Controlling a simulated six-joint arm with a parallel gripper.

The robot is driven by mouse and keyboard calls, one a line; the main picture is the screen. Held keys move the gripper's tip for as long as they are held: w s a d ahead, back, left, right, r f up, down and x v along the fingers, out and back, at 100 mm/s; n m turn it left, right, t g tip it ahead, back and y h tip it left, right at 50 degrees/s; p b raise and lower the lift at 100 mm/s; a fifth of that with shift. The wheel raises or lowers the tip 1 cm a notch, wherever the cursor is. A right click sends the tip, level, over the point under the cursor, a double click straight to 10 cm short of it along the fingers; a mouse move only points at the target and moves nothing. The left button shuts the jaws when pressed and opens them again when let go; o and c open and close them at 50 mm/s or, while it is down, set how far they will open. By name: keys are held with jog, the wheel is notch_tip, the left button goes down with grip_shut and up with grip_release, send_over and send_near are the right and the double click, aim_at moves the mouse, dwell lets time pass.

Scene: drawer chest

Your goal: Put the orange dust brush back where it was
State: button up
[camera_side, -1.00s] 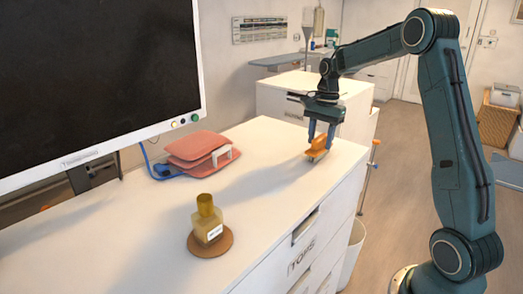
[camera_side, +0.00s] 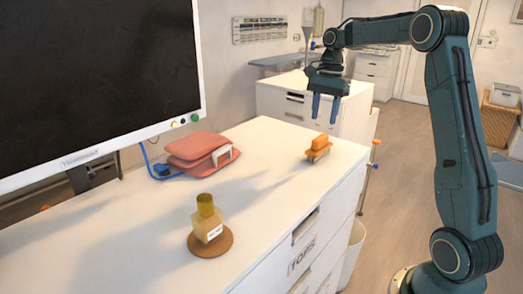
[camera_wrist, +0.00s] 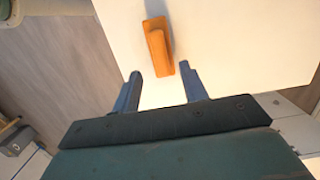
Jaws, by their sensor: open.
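The orange dust brush (camera_side: 318,148) rests on the white chest top (camera_side: 272,195), near its far right corner. It also shows in the wrist view (camera_wrist: 159,50), lying ahead of the fingertips and apart from them. My gripper (camera_side: 325,119) is raised above the chest top, over and slightly behind the brush. Its two fingers are spread with nothing between them, as the wrist view (camera_wrist: 160,80) also shows.
A yellow bottle (camera_side: 208,222) stands on a round brown coaster (camera_side: 210,243). Pink folded items (camera_side: 198,152) with a white clip lie near the monitor (camera_side: 95,75). The chest top around the brush is clear. A white bin (camera_side: 353,245) stands beside the chest.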

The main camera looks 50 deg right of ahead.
dwell(0.5)
jog(key=s+a+r+n+t+h, duration=0.1)
jog(key=s+a+r+n, duration=0.25)
jog(key=a, duration=0.55)
jog(key=s+a+r+n+t, duration=0.25)
jog(key=s+a+n, duration=0.25)
jog(key=a, duration=0.3)
jog(key=s+a+f+n+t, duration=0.1)
jog(key=s+a+f+n, duration=0.1)
jog(key=s, duration=0.5)
jog(key=s+a+f+n+t, duration=0.1)
jog(key=s+a+f+n, duration=0.2)
jog(key=s+a+n, duration=0.2)
jog(key=shift+s+n, duration=1.05)
jog(key=shift+n, duration=0.2)
